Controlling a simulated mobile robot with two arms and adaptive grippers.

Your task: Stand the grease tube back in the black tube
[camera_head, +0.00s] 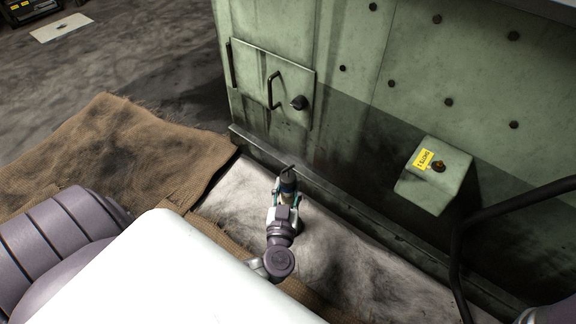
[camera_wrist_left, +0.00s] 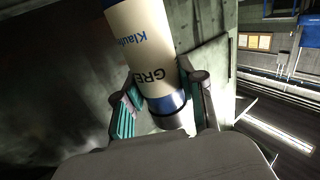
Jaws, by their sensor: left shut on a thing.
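The grease tube (camera_wrist_left: 143,45) is cream with blue bands and dark lettering in the left wrist view. My left gripper (camera_wrist_left: 163,103) is shut on it near a blue-banded end, with one teal-padded finger on each side. In the head view my left gripper (camera_head: 286,193) is low in front of the green machine, and the dark end of the grease tube (camera_head: 288,179) shows between the fingers. Much of the tube is hidden there. I cannot make out the black tube for certain in either view. My right gripper is not in view.
The green machine (camera_head: 350,120) has a hatch with a black handle (camera_head: 272,90) and a protruding box (camera_head: 435,175) with a yellow label. A black bent bar (camera_head: 457,260) stands at the right. Brown matting (camera_head: 110,145) lies at left; the pale floor beside the machine looks clear.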

